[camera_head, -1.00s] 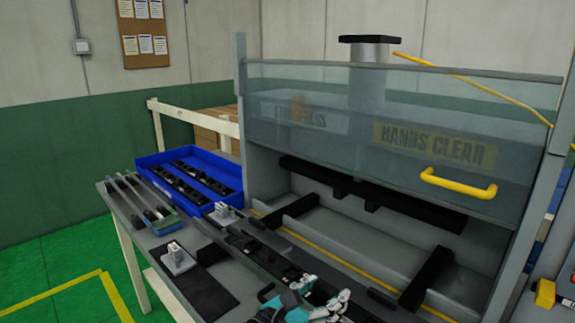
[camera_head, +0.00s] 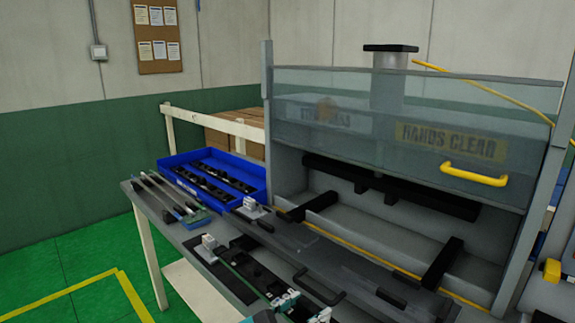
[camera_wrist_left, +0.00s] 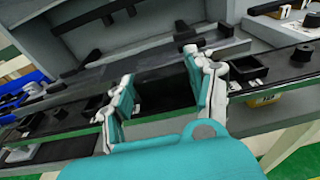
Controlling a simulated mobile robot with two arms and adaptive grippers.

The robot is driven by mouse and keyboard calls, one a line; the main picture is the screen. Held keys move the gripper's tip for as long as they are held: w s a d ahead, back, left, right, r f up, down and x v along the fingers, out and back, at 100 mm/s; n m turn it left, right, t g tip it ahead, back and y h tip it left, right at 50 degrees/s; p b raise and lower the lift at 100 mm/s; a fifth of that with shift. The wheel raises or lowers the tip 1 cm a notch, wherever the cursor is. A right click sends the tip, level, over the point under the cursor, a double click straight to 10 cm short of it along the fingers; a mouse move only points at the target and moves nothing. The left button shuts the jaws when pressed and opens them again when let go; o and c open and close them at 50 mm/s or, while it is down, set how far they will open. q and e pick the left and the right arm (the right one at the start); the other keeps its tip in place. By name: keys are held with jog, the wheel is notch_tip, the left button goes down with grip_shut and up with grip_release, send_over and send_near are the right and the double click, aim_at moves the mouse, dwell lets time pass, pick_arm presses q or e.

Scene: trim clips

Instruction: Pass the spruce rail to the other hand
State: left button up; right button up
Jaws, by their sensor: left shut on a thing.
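The spruce rail (camera_head: 250,273), a long dark strip with clip pockets and a green edge, runs diagonally over the black mat at the front of the bench in the head view. It also crosses the left wrist view (camera_wrist_left: 52,128). My left gripper (camera_head: 300,306) is shut on it near its lower right part, at the bottom edge of the head view. In the left wrist view, the two teal fingers of my left gripper (camera_wrist_left: 162,98) stand on either side of a section of the rail. My right gripper is not in view.
A long grey fixture (camera_head: 355,275) with black handles lies behind the rail. A press with a raised clear guard (camera_head: 400,105) stands beyond it. A blue bin (camera_head: 172,178) of black parts and several thin rods (camera_head: 160,195) are at left. White blocks stand near the rail.

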pick_arm(q)
jog(key=s+a+f+m+h, duration=0.1)
jog(key=s+a, duration=0.3)
jog(key=a, duration=0.7)
jog(key=s+a+f+m+g+h, duration=0.1)
jog(key=s+a+f, duration=0.2)
jog(key=a, duration=0.8)
jog(key=shift+s+g, duration=0.3)
jog(key=shift+s, duration=0.85)
jog(key=shift+f, duration=0.35)
